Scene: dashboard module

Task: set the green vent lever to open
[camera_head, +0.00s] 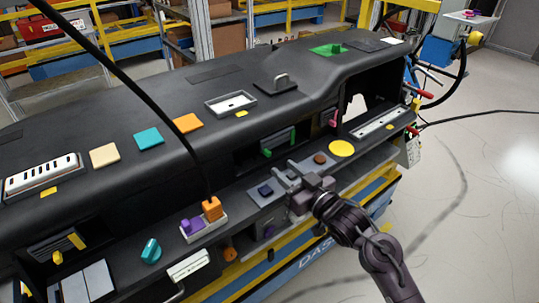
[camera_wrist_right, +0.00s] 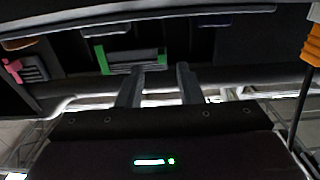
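The green vent lever (camera_head: 267,153) sits at the lower left of a dark vent (camera_head: 282,141) in the dashboard's front recess. In the right wrist view, which looks upside down, the green lever (camera_wrist_right: 102,60) is at one end of the vent slats (camera_wrist_right: 132,62). My right gripper (camera_head: 294,177) is in front of and below the vent, over the lower shelf, apart from the lever. In the right wrist view, my right gripper's two fingers (camera_wrist_right: 158,84) stand apart with nothing between them. My left gripper is not in view.
A pink lever (camera_head: 334,118) on another vent is to the right. A yellow disc (camera_head: 341,148), a brown knob (camera_head: 320,158) and a dark blue button (camera_head: 265,190) are near the gripper. An orange block (camera_head: 212,208) with a black cable stands left on the shelf.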

